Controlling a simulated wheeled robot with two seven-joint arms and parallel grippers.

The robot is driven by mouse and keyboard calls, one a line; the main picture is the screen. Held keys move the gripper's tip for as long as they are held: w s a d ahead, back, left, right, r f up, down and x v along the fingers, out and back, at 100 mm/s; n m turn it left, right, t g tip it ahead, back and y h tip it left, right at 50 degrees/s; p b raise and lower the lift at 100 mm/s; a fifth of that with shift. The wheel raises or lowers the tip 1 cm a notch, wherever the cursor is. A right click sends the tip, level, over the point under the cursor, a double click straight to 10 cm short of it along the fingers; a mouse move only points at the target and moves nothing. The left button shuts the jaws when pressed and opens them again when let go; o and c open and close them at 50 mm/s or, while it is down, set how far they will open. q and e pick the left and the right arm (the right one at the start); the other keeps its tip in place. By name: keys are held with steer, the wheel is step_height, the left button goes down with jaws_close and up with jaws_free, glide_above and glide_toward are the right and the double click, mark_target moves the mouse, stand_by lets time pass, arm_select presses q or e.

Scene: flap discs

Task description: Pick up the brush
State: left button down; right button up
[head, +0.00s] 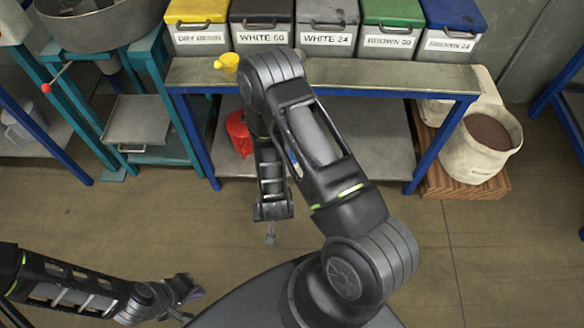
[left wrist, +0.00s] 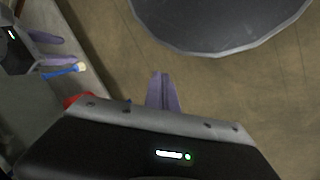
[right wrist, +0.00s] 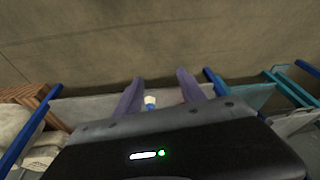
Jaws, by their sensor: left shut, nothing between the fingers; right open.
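The brush (left wrist: 65,70) has a blue handle and a pale tip. In the left wrist view it shows beside the fingers of my right gripper (left wrist: 53,50). In the right wrist view the brush's pale tip (right wrist: 150,101) shows between the two spread fingers of my right gripper (right wrist: 160,85); the rest is hidden by the gripper body. I cannot tell whether they touch. In the head view, a small blue and pale bit shows behind my right arm. My left gripper (head: 190,291) is shut and empty, low at the left; its fingers also show together in the left wrist view (left wrist: 163,92).
A workbench (head: 400,80) with blue legs carries several labelled bins and a yellow object (head: 228,62). A red container (head: 239,134) stands on its lower shelf (head: 375,150). A white bag (head: 480,145) sits on a pallet at right. The floor in front is clear.

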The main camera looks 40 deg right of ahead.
steer(key=w+d+f+m+t+h+b, duration=0.1)
steer(key=w+d+f+t+h+b, duration=0.15)
steer(key=w+d+f+b, duration=0.45)
steer(key=w+d+f+m+t+h+b, duration=0.15)
steer(key=w+d+f+h+b, duration=0.3)
steer(key=d+f+b, duration=0.45)
arm_select(q)
step_height(320, 180, down, 32)
steer(key=w+a+b, duration=0.1)
steer(key=w+b, duration=0.1)
steer(key=b, duration=1.1)
steer(key=shift+w+f+t, duration=0.25)
steer(key=shift+w+t, duration=0.1)
steer(key=shift+t, duration=0.05)
arm_select(e)
steer(key=w+d+r+m+t+h, duration=0.1)
steer(key=w+d+t+h, duration=0.1)
steer(key=w, duration=0.4)
steer(key=w+d+r+m+t+h, duration=0.1)
steer(key=w+d+t+h, duration=0.1)
steer(key=w+d+h, duration=0.2)
steer(key=w, duration=0.2)
steer(key=shift+w+d+r, duration=0.3)
arm_select(q)
steer(key=shift+f+b, duration=0.45)
steer(key=shift+f, duration=0.05)
arm_select(e)
steer(key=x, duration=0.2)
steer(key=shift+w+d, duration=0.2)
steer(key=shift+d, duration=0.05)
